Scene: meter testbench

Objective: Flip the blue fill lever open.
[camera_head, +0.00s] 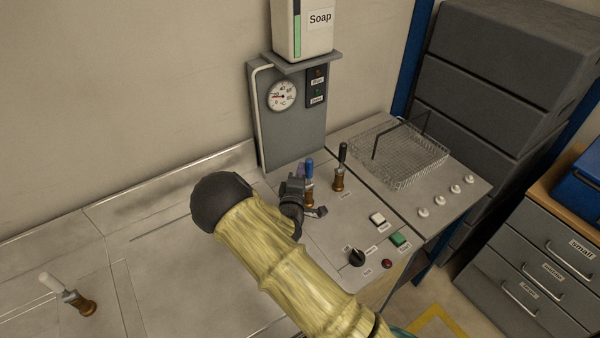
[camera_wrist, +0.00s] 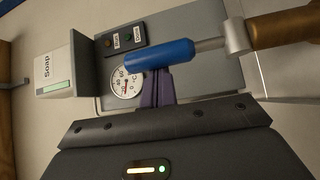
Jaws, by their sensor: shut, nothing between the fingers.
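The blue fill lever (camera_head: 309,168) stands upright on its brass valve on the bench top, left of a black-handled lever (camera_head: 342,155). In the wrist view the lever's blue grip (camera_wrist: 160,54) lies across the picture, with its metal stem and brass base to the right. My gripper (camera_head: 301,172) is at the blue lever, just left of it in the head view. Its purple fingers (camera_wrist: 157,88) are shut with nothing between them, and their tips are close to the blue grip. I cannot tell whether they touch it. My arm hides part of the bench.
A grey panel with a gauge (camera_head: 282,95) and a soap container (camera_head: 303,30) stands behind. A wire basket (camera_head: 405,152) is to the right. White, green and red buttons and a black knob (camera_head: 357,257) are in front. A white-handled lever (camera_head: 52,283) is far left.

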